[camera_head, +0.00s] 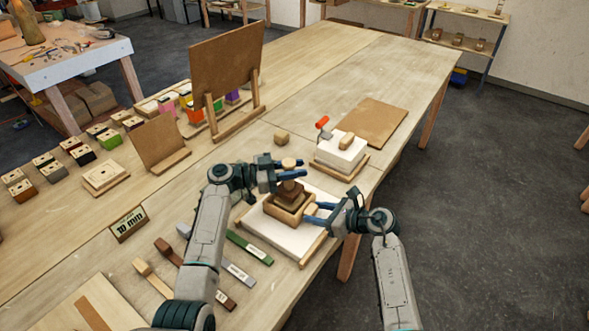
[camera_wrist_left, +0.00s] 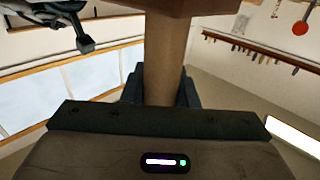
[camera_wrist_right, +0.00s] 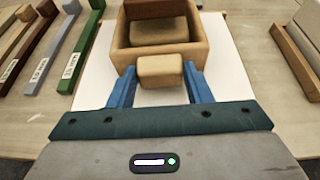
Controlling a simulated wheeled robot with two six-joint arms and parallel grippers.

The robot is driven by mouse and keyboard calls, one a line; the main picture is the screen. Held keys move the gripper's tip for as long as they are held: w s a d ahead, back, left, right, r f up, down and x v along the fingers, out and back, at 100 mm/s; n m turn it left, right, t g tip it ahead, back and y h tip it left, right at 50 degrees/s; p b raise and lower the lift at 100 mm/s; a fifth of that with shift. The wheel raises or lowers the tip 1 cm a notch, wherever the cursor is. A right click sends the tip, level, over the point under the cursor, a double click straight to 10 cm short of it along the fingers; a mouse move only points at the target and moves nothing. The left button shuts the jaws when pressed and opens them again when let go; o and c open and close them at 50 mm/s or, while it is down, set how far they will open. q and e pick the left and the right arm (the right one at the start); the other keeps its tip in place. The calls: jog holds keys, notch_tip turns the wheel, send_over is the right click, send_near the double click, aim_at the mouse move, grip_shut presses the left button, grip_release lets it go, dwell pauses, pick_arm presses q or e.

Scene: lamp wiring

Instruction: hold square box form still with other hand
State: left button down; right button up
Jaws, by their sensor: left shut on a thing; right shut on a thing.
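The square box form (camera_head: 277,214), a light wooden frame with a projecting block (camera_wrist_right: 160,70), rests on a white board (camera_head: 270,235). My right gripper (camera_head: 313,211) is shut on that block at the form's side; its blue fingers (camera_wrist_right: 155,88) flank it in the right wrist view. A brown wooden press (camera_head: 290,190) with a rounded handle (camera_head: 289,162) is upright at the form. My left gripper (camera_head: 290,170) is shut on the press handle, whose post (camera_wrist_left: 167,60) fills the middle of the left wrist view. The press's exact depth in the form cannot be told.
Several coloured sticks (camera_head: 250,247) lie left of the white board. A "10 min" sign (camera_head: 129,223) stands further left. A white block with a red-handled tool (camera_head: 340,150) sits behind on a wooden board. An upright brown panel (camera_head: 225,75) stands at the back. The table's right edge is close.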

pick_arm(q)
jog(key=shift+f, duration=1.1)
jog(key=shift+r, duration=1.1)
jog(key=shift+r, duration=0.1)
jog(key=shift+r, duration=2.95)
